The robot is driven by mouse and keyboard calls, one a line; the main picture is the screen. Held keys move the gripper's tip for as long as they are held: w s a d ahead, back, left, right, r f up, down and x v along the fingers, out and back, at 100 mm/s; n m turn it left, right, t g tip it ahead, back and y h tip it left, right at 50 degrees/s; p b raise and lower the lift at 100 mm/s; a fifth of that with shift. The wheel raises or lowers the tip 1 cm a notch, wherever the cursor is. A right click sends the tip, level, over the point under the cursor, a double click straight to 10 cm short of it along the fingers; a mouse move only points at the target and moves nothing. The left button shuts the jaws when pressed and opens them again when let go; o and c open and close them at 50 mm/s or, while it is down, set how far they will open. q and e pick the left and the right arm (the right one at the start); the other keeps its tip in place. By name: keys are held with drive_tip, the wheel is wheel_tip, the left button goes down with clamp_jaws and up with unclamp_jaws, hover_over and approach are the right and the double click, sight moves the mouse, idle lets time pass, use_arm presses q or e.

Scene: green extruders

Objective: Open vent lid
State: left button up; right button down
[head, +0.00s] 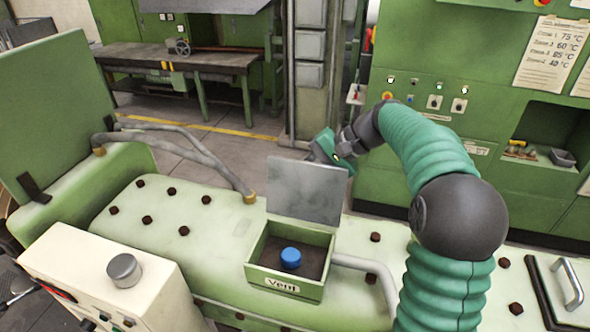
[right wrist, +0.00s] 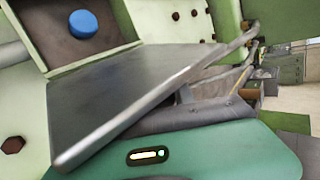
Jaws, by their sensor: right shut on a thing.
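The green vent box (head: 290,283), labelled "Vent", stands on the pale green machine top. Its grey metal lid (head: 306,190) stands raised, roughly upright at the back of the box. Inside the open box is a blue round knob (head: 290,258), which also shows in the right wrist view (right wrist: 83,24). My right gripper (head: 327,152) is behind the lid's upper right corner, and its fingertips are largely hidden. In the right wrist view the lid (right wrist: 130,95) lies right against my gripper, which is shut on it. My left gripper is not in view.
A grey pipe (head: 370,268) leaves the box's right side. Hoses (head: 185,150) run over the machine top at the left. A silver knob (head: 124,270) tops the pale control box at the front left. A handled hatch (head: 570,285) is at the far right.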

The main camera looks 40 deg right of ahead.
drive_tip(key=shift+a+r, duration=0.1)
idle(0.3)
drive_tip(key=c, duration=1.1)
unclamp_jaws()
drive_tip(key=b+v, duration=0.2)
drive_tip(key=v, duration=1.4)
drive_tip(key=shift+s+d+r, duration=0.15)
drive_tip(key=shift+d, duration=0.2)
drive_tip(key=shift+a+r, duration=0.1)
